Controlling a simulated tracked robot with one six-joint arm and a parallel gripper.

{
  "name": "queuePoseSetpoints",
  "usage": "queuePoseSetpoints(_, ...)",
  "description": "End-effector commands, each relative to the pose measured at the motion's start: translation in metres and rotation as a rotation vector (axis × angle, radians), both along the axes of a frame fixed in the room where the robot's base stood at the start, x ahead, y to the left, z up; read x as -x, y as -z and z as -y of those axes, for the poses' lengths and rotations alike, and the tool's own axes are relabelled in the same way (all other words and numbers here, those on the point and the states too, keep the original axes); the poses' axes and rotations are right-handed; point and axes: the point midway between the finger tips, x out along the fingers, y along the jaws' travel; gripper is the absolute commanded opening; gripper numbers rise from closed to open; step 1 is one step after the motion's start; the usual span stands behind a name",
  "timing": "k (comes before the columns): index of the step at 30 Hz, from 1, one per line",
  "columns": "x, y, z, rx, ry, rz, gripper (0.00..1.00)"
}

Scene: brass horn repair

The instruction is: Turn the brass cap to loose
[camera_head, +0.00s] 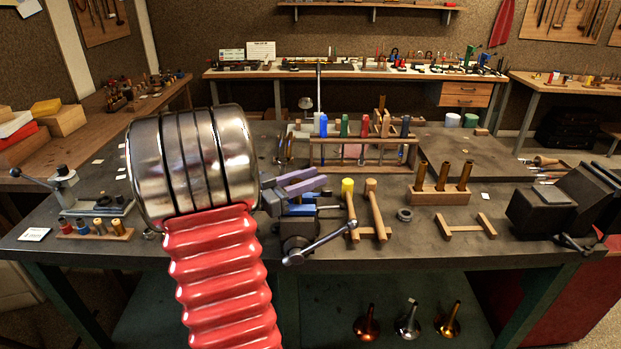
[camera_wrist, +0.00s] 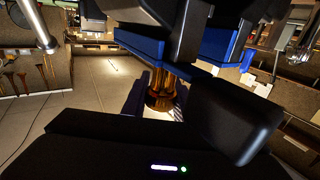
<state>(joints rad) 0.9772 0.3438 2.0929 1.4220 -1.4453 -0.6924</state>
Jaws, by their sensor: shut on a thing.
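In the wrist view, a brass cap (camera_wrist: 160,98) shows as a ribbed, amber-lit brass piece. My gripper (camera_wrist: 178,62), black with blue pads, is shut on its upper part, and the pads hide much of it. Purple jaws (camera_wrist: 134,99) flank the brass piece lower down. In the head view, a bench vise (camera_head: 298,228) with purple jaws (camera_head: 303,184) and a long handle stands at the bench middle. My silver and red arm covers the area left of it.
Wooden mallets (camera_head: 376,210) lie right of the vise. A rack with coloured handles (camera_head: 365,146) stands behind it. A wooden block with brass tubes (camera_head: 440,196) is farther right. A small lever press (camera_head: 65,190) stands at the left.

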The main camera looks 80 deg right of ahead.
Motion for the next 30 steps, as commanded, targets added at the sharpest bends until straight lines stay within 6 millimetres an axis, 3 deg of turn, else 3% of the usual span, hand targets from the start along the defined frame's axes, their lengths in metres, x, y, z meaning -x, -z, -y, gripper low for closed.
queuePoseSetpoints(8,-0.001,-0.002,0.002,0.004,-0.05,0.001,0.04)
queuePoseSetpoints(30,-0.013,-0.002,0.009,0.007,-0.403,0.001,0.04)
